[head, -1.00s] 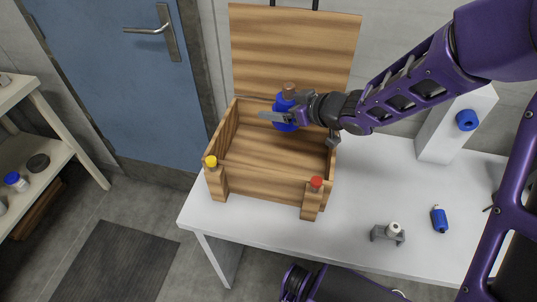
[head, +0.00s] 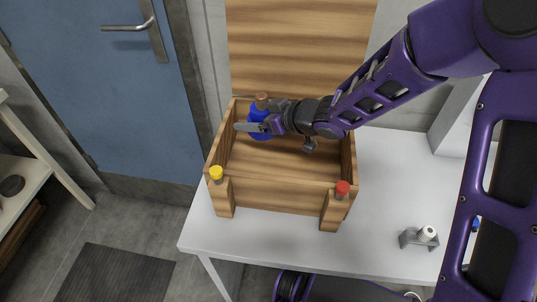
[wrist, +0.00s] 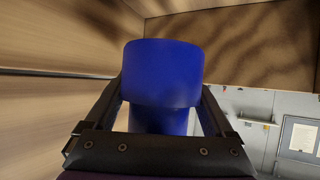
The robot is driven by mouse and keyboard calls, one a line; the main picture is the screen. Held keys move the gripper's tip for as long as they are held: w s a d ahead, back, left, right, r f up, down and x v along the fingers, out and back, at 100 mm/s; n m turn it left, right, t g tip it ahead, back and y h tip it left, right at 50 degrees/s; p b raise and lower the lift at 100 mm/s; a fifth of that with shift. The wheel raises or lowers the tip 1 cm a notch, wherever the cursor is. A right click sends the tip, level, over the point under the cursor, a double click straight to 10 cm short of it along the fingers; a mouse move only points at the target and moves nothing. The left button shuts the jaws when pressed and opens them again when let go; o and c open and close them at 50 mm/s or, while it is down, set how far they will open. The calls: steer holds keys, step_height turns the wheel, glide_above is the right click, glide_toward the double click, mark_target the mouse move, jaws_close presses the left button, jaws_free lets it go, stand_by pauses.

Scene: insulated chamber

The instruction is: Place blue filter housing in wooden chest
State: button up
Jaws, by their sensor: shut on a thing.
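The blue filter housing (head: 257,114) is in my gripper (head: 262,128), over the inside of the open wooden chest (head: 275,197), toward its back left. A brown knob or cap tops the housing. In the wrist view the housing (wrist: 163,75) fills the middle, between the two fingers of my gripper (wrist: 162,105), which are shut on it. Wooden walls show close around it there. The chest stands on the white table with its lid (head: 300,55) raised at the back. I cannot tell whether the housing touches the chest floor.
The chest's front has two posts, one with a yellow cap (head: 216,173) and one with a red cap (head: 342,188). A small grey holder with a white piece (head: 420,237) sits on the table at right. The chest floor right of the housing looks clear.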

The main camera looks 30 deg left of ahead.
mark_target(256, 149)
step_height(256, 149, down, 8)
steer(key=shift+f+b, duration=0.1)
steer(key=shift+b, duration=0.95)
steer(key=o, duration=1.2)
steer(key=shift+c, duration=0.2)
steer(key=p+v, duration=0.1)
steer(key=v, duration=0.6)
steer(key=shift+d+p, duration=0.25)
steer(key=shift+p, duration=0.05)
steer(key=shift+r, duration=0.25)
